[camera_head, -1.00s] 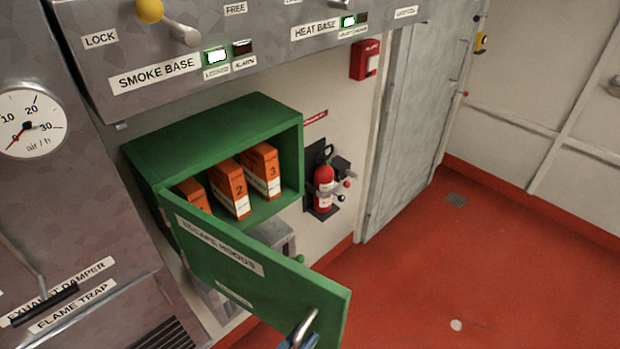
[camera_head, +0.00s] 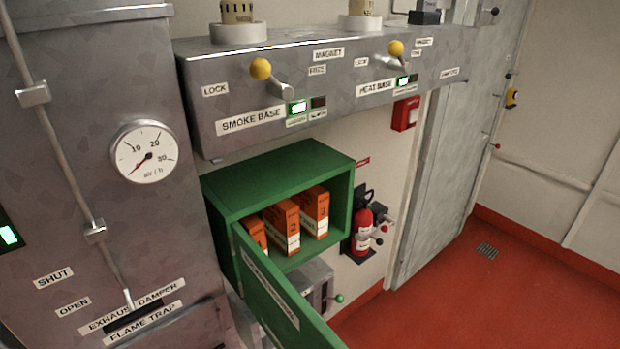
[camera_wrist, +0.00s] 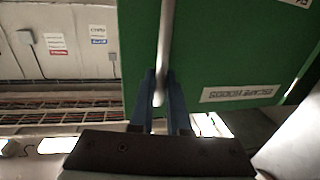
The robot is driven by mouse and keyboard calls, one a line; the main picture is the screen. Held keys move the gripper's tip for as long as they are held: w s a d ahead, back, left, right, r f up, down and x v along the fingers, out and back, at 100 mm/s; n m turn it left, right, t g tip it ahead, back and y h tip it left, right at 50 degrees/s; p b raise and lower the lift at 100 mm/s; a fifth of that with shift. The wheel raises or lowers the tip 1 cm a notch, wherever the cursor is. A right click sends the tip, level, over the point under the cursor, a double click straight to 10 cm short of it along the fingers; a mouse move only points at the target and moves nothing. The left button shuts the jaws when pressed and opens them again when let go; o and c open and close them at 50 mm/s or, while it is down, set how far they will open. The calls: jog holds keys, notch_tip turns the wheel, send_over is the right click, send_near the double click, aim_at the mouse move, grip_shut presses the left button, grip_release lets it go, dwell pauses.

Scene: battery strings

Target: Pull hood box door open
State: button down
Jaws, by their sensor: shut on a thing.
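The green hood box (camera_head: 285,165) is on the wall below the grey panel, with several orange boxes (camera_head: 283,222) inside. Its green door (camera_head: 280,305) stands open, swung out toward the camera; the door's near end runs out of the head view. In the wrist view the door (camera_wrist: 225,45) carries an "ESCAPE HOODS" label and a pale bar handle (camera_wrist: 165,50). My gripper (camera_wrist: 160,82) has its blue fingers shut on the handle's end. The gripper is out of the head view.
A grey panel (camera_head: 330,75) with yellow-knobbed levers overhangs the box. A red extinguisher (camera_head: 363,228) hangs to the right, and a grey unit with a green knob (camera_head: 338,298) sits below. The red floor (camera_head: 470,310) at right is clear.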

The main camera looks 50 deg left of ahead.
jog(key=c, duration=0.9)
grip_release()
jog(key=shift+f, duration=0.1)
jog(key=shift+s, duration=0.1)
jog(key=s+d+b, duration=0.2)
jog(key=s, duration=1)
jog(key=shift+s+d, duration=0.2)
jog(key=shift+s, duration=0.1)
